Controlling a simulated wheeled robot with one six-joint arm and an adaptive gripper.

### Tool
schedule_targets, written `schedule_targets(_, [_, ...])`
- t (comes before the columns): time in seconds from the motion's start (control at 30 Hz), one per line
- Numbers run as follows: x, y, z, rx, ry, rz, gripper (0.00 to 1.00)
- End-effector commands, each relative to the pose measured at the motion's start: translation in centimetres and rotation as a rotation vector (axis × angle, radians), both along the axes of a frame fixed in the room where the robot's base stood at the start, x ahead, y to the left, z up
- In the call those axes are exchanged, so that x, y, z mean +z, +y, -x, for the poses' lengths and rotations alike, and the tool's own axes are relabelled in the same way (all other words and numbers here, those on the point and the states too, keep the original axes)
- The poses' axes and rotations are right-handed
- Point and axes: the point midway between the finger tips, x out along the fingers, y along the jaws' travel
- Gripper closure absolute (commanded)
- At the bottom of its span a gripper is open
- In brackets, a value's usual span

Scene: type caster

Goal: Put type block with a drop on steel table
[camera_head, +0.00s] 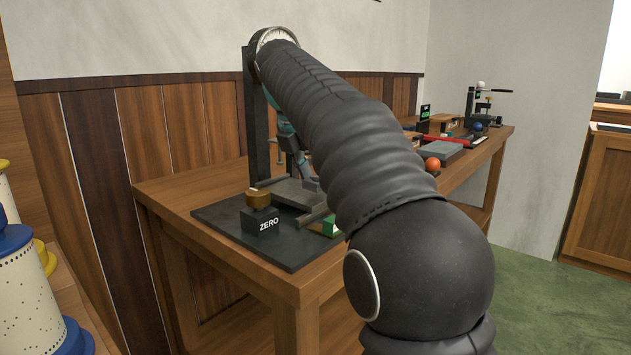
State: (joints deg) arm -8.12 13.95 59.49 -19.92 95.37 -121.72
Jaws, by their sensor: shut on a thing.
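My gripper (308,176) shows partly behind my black arm. It is low over a grey metal plate (287,192) at the foot of a dark upright stand. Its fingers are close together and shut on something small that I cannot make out. Whether that thing touches the plate is hidden. No type block with a drop can be told apart in this view. I cannot tell if this plate or a flat grey slab (440,149) farther along the bench is the steel table.
A black block marked ZERO (260,221) with a brown top stands on a dark mat (240,236), left of the plate. A green object (328,227) lies partly hidden by my arm. An orange ball (432,164) and a red bar are farther along the wooden bench (190,225).

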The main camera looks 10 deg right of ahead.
Motion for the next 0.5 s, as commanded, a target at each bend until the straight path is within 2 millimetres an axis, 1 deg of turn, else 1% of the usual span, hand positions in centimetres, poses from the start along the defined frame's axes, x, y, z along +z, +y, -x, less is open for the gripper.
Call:
schedule_targets(0.13, [-1.2, 0.0, 0.1, 0.001, -0.001, 0.0, 1.0])
schedule_targets(0.5, [-1.6, 0.0, 0.0, 0.0, -0.001, 0.0, 1.0])
